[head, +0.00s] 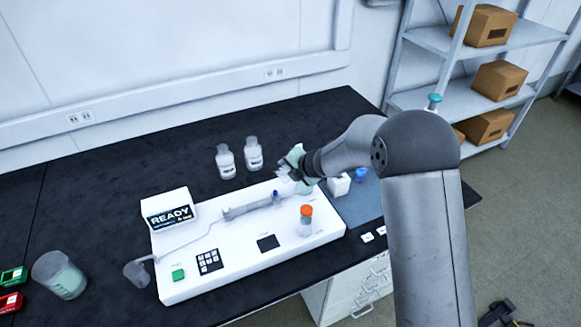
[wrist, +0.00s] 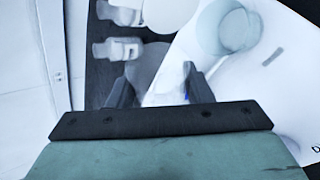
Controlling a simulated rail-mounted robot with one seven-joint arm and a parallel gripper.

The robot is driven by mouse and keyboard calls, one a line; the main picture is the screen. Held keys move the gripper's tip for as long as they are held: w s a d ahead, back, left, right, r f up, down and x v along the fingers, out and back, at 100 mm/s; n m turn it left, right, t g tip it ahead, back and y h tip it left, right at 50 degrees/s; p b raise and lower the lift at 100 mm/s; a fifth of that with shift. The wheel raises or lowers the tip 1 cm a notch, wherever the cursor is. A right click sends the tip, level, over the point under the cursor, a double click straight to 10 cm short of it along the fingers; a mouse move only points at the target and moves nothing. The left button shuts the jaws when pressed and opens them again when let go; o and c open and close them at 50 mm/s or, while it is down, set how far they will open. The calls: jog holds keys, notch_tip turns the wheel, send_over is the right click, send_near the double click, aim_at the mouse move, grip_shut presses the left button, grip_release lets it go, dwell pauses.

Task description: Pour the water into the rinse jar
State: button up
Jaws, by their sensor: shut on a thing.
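My gripper (head: 291,165) is over the back right of the white instrument. In the wrist view its two dark fingers (wrist: 160,90) are shut on a clear vessel, of which I make out only a faint grey, see-through shape. I cannot tell its liquid level. A round glass jar (wrist: 228,28) with a pale teal tint shows ahead and right of the fingers in the wrist view. A large clear beaker (head: 62,277) with pale green liquid stands at the bench's left. Which vessel is the rinse jar is not clear.
The white instrument (head: 185,285) has a READY screen (head: 170,216). Two labelled bottles (head: 225,161) (head: 253,153) stand behind it. An orange-capped vial (head: 305,220) stands on its right part. A small clear cup (head: 137,273) is at its left end. The black bench (head: 110,165) has free room at the back.

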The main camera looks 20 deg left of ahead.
jog(key=shift+r+y+p, duration=0.1)
jog(key=shift+y+p, duration=0.2)
jog(key=shift+p, duration=0.9)
jog(key=shift+g, duration=0.4)
jog(key=shift+w+d+m+y+p, duration=0.15)
jog(key=shift+m+y+p, duration=0.3)
jog(key=shift+p, duration=1.15)
jog(key=shift+f+g, duration=0.2)
jog(key=shift+g, duration=0.2)
jog(key=shift+w+m, duration=0.1)
jog(key=shift+m, duration=0.15)
jog(key=shift+f+g+y, duration=0.1)
jog(key=shift+g+y, duration=0.3)
jog(key=shift+y, duration=0.05)
jog(key=shift+w+d+f+m, duration=0.15)
jog(key=shift+m, duration=0.25)
jog(key=shift+g, duration=0.3)
